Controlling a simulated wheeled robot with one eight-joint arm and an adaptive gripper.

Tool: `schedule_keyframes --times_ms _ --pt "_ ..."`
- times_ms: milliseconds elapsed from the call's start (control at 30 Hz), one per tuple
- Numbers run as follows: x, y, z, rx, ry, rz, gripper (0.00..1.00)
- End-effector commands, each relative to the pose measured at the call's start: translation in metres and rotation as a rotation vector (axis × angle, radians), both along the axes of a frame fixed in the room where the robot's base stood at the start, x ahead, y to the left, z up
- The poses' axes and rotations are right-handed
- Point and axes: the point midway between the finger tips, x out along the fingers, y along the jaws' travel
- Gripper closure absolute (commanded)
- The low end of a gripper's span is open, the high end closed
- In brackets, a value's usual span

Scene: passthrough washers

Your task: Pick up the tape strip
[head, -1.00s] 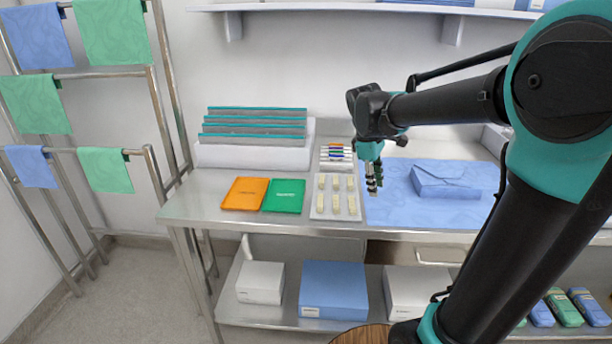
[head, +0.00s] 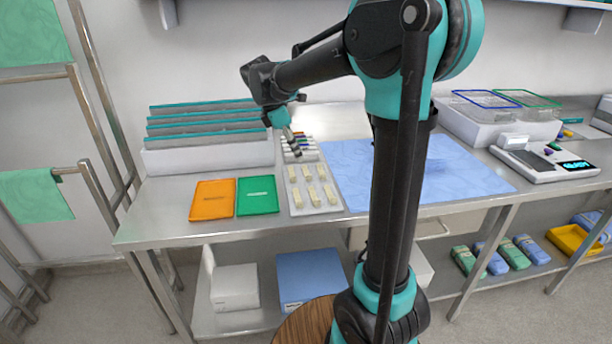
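Several cream, block-like strips (head: 312,196) lie in two rows on a light grey tray (head: 334,208) on the steel table. They may be the tape strips, but they are too small to tell for sure. My gripper (head: 296,153) points down over the back of the tray, near the row of coloured markers (head: 303,146). The cream strips lie just in front of it. Its fingers are small and partly overlap the marker holder, so I cannot tell their opening. I see nothing clearly held.
A blue wrap sheet (head: 345,165) lies to the right, partly behind my arm. A scale (head: 548,168) sits further right.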

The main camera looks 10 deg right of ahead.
Motion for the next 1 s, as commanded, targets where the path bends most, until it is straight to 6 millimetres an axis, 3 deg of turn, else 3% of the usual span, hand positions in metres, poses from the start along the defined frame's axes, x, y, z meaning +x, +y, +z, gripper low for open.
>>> schedule_keyframes --times_ms 133,433,700,1000 --pt "0.001 -0.01 -0.024 0.0 0.001 0.0 0.71" --pt "0.003 -0.018 -0.044 0.0 0.001 -0.001 0.71" --pt "0.009 -0.03 -0.078 0.001 0.0 -0.001 0.71" --pt "0.009 -0.033 -0.086 0.001 0.0 0.0 0.71"
